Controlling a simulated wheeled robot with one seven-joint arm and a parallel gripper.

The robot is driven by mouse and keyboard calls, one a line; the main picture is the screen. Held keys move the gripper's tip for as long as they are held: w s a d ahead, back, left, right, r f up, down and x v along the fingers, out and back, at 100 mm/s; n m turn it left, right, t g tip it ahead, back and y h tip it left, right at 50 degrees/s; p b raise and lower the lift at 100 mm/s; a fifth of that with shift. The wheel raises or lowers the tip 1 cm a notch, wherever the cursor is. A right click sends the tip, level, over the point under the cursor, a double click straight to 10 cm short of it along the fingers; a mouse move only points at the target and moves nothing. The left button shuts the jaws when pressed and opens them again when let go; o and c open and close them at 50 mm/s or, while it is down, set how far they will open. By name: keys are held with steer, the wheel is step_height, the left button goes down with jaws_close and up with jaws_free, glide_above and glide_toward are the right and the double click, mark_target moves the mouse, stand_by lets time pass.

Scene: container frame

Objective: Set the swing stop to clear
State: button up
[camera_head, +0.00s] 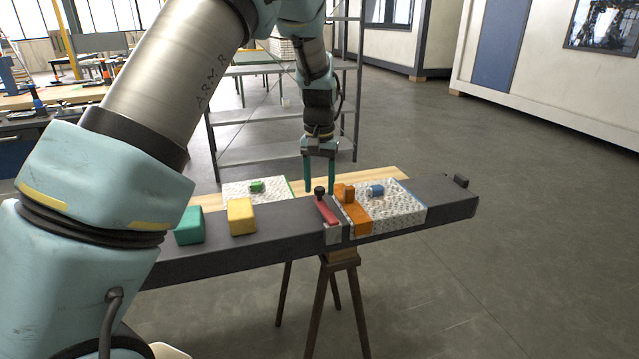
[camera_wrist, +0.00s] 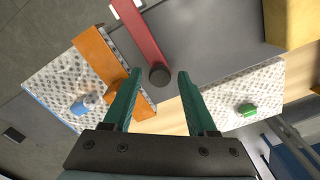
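The swing stop is a red bar (camera_head: 327,209) with a black knob (camera_head: 319,192) at one end, on a dark beam (camera_head: 285,224). It lies beside an orange strip (camera_head: 354,216). In the wrist view the red bar (camera_wrist: 138,36) runs from a white block down to the round black knob (camera_wrist: 159,75). My gripper (camera_head: 319,192) is above the beam near the knob, fingers pointing down. In the wrist view its two green fingers (camera_wrist: 153,82) are apart, with the knob between and beyond their tips. Nothing is held. Whether the fingers touch the knob cannot be told.
A patterned pad with a blue block (camera_head: 376,190) is right of the orange strip. Another pad with a green block (camera_head: 257,186) lies behind the beam. A yellow block (camera_head: 241,216) and a teal block (camera_head: 189,225) sit on the beam at left. A trestle (camera_head: 340,262) supports it.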

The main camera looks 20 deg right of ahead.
jaws_close()
stand_by(1.2)
